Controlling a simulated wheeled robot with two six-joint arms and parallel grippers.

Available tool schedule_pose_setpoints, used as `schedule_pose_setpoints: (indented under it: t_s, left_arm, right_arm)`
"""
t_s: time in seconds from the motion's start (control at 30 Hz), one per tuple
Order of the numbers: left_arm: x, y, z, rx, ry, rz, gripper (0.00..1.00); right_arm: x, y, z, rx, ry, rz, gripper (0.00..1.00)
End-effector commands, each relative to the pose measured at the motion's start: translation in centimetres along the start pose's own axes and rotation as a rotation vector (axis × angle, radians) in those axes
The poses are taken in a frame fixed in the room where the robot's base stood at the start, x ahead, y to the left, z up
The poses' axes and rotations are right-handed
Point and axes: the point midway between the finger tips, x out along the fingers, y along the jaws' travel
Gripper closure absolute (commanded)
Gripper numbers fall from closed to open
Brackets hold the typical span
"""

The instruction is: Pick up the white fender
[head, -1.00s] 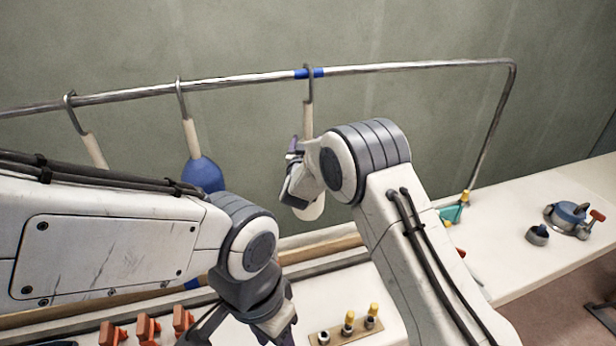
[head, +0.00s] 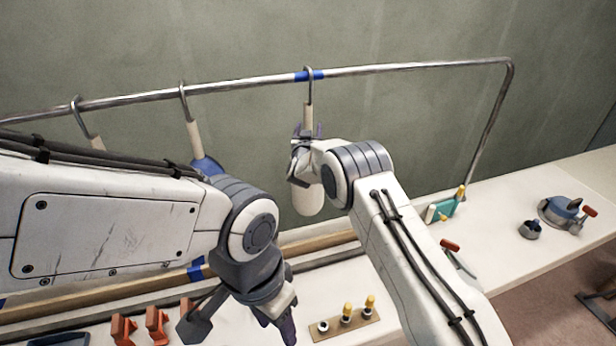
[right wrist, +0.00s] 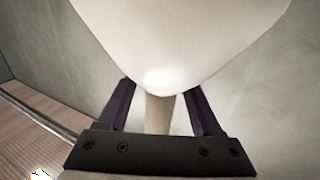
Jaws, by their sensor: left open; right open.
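The white fender (head: 308,201) hangs upright from a hook on the metal rail, at the blue band. My right gripper (head: 306,136) is at its pale stem, above the rounded body, and partly hides it. In the right wrist view, the fender's body (right wrist: 180,40) fills the top, and the open fingers (right wrist: 160,104) stand on either side of the stem (right wrist: 158,115). Small gaps show between stem and fingers. My left gripper (head: 240,322) is open and empty, low over the bench.
A blue fender (head: 206,165) hangs to the left, mostly behind my left arm. The rail (head: 420,67) spans the back. Orange clamp-like parts (head: 157,325) and a block with yellow-topped pegs (head: 345,325) sit on the bench. A blue-grey winch-like fitting (head: 563,212) is at right.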

Motion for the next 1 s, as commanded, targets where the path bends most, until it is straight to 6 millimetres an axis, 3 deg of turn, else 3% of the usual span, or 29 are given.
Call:
schedule_pose_setpoints:
  t_s: [0.07, 0.1, 0.2, 0.27, 1.0]
  left_arm:
    - [0.04, 0.0, 0.01, 0.0, 0.0, 0.0, 0.5]
    - [0.04, 0.0, 0.01, 0.0, 0.0, 0.0, 0.5]
    - [0.03, 0.0, 0.01, 0.0, 0.0, 0.0, 0.5]
    - [0.03, 0.0, 0.01, 0.0, 0.0, 0.0, 0.5]
    - [0.02, 0.0, 0.0, 0.0, 0.0, 0.0, 0.5]
  right_arm:
    - [-0.02, 0.0, 0.04, 0.0, 0.0, 0.0, 0.34]
    - [-0.02, 0.0, 0.04, 0.0, 0.0, 0.0, 0.41]
    - [-0.03, -0.01, 0.03, 0.0, 0.0, 0.0, 0.8]
    - [-0.04, -0.01, 0.03, 0.0, 0.0, 0.0, 1.0]
    - [-0.05, -0.03, 0.01, 0.0, 0.0, 0.0, 1.0]
